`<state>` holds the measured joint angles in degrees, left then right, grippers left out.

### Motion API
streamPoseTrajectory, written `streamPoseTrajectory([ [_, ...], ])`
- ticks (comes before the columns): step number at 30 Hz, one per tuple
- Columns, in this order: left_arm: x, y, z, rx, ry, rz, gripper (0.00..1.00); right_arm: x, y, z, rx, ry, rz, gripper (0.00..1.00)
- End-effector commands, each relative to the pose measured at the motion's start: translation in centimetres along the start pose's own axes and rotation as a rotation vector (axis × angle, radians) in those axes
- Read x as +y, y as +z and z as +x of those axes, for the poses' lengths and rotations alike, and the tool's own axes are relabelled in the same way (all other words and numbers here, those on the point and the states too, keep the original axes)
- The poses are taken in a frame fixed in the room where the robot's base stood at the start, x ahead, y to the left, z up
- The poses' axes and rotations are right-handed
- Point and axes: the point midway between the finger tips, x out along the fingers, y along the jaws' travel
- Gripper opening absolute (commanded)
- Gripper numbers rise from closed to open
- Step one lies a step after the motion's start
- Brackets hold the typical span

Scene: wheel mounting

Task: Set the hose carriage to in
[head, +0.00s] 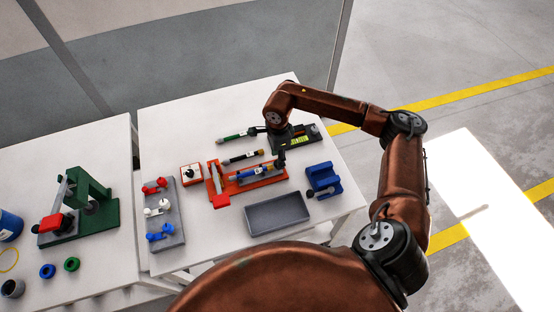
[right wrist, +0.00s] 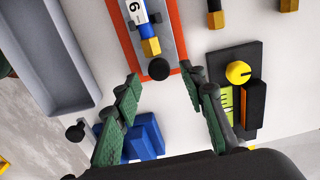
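The hose carriage appears to be the grey slide in the red frame (head: 222,200), carrying a hose (head: 255,173) with blue parts. In the right wrist view, the hose (right wrist: 138,10) has a white label with a 6 and a brass nut. A black round knob (right wrist: 159,68) is at the near end of the red frame (right wrist: 179,35). My right gripper (head: 281,158) is above the frame's right end. In the wrist view its green-padded fingers (right wrist: 160,82) are spread, with the knob between the tips; I cannot tell whether they touch it. My left gripper is not in view.
A black fixture with a yellow knob (right wrist: 238,72) is close to the right finger. A blue block (head: 322,181) and a grey tray (head: 277,213) stand in front. Two other hoses (head: 243,157) (head: 231,138) lie behind. A red box (head: 191,174) and clamp board (head: 165,238) are left.

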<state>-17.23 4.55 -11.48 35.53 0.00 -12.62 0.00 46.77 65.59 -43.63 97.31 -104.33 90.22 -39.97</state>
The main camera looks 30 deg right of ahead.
Motion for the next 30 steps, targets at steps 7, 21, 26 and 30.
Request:
streamPoseTrajectory([
  [7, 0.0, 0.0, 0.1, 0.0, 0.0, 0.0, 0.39, 0.0, 0.1, 1.9, 0.0, 0.001, -0.002, 0.38],
  [21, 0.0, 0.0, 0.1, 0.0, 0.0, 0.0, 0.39, 0.0, 0.2, 1.9, 0.0, 0.0, -0.003, 0.23],
  [26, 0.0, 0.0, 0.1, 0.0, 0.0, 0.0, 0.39, 0.0, 0.2, 1.9, 0.0, 0.0, -0.002, 0.12],
  [30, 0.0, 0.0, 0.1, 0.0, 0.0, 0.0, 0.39, 0.0, 0.1, 1.9, 0.0, 0.0, -0.002, 0.02],
])
